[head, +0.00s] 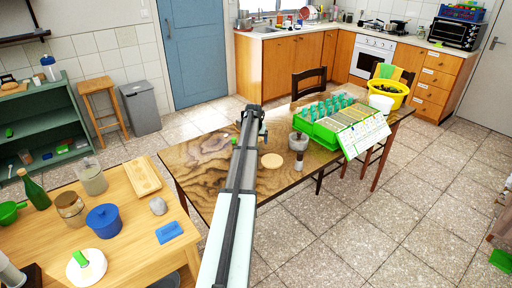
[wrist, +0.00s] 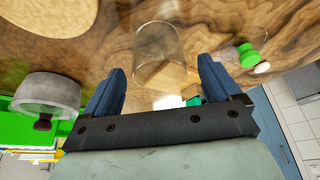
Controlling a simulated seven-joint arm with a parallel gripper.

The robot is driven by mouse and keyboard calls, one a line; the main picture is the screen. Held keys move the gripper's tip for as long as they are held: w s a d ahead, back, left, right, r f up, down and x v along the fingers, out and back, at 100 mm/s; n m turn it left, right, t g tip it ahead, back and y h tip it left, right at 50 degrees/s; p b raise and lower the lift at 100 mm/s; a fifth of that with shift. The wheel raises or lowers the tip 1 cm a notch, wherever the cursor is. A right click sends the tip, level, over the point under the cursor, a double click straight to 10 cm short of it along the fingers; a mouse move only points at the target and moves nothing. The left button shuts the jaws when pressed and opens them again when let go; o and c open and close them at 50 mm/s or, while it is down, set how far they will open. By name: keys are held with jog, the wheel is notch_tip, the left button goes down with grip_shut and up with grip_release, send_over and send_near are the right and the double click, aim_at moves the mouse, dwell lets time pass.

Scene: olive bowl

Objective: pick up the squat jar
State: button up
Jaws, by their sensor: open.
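A clear glass jar (wrist: 158,38), which I take for the squat jar, is in the wrist view, ahead of and between my fingers. A pale brown wooden-looking part shows at its near end. My gripper (wrist: 161,68) is open, with a dark blue finger on each side of the jar's near end in the picture. I cannot tell whether the fingers touch it. In the head view my gripper (head: 262,130) is over the dark wooden table (head: 205,165), and my arm hides the jar there.
A grey lidded object (head: 298,142) stands beside a green crate (head: 325,138) of bottles and a sign. A round wooden disc (head: 272,160) and a small green item (wrist: 247,56) lie near the jar. A lighter table (head: 130,240) at left holds pots and jars.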

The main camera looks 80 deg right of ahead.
jog(key=shift+x, duration=1.55)
jog(key=shift+c, duration=0.3)
jog(key=c, duration=1.3)
jog(key=shift+r, duration=0.1)
jog(key=shift+c, duration=0.2)
